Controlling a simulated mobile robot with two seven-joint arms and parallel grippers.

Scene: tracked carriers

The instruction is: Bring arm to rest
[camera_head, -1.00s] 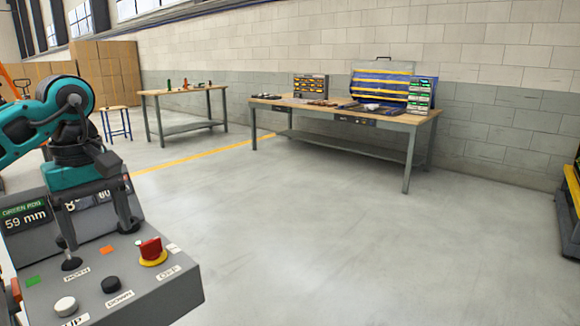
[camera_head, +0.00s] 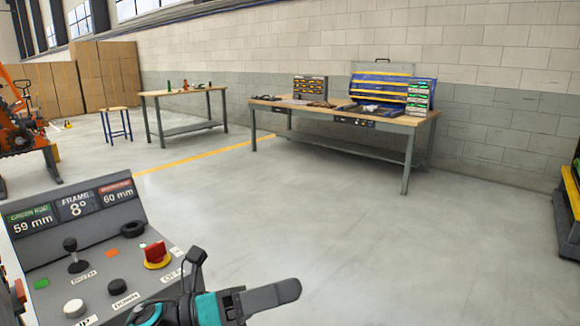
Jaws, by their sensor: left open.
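My left gripper (camera_head: 236,282) is at the bottom of the head view, in front of the near right corner of a grey control panel (camera_head: 100,262). Its two dark fingers are spread apart with nothing between them. The panel carries a black joystick (camera_head: 77,258), a red switch on a yellow base (camera_head: 156,254), a white button (camera_head: 74,307) and black knobs. Its display shows green rod 59 mm, frame 8° and a red-edged 60 mm field. The gripper covers part of the panel's lower edge. My right gripper does not show.
A long workbench (camera_head: 408,123) with a blue tool chest (camera_head: 392,91) stands at the back wall. A smaller table (camera_head: 182,91) and a stool (camera_head: 112,109) are to its left. An orange machine (camera_head: 20,135) is at far left, a yellow-black frame (camera_head: 572,190) at right. The middle floor is clear.

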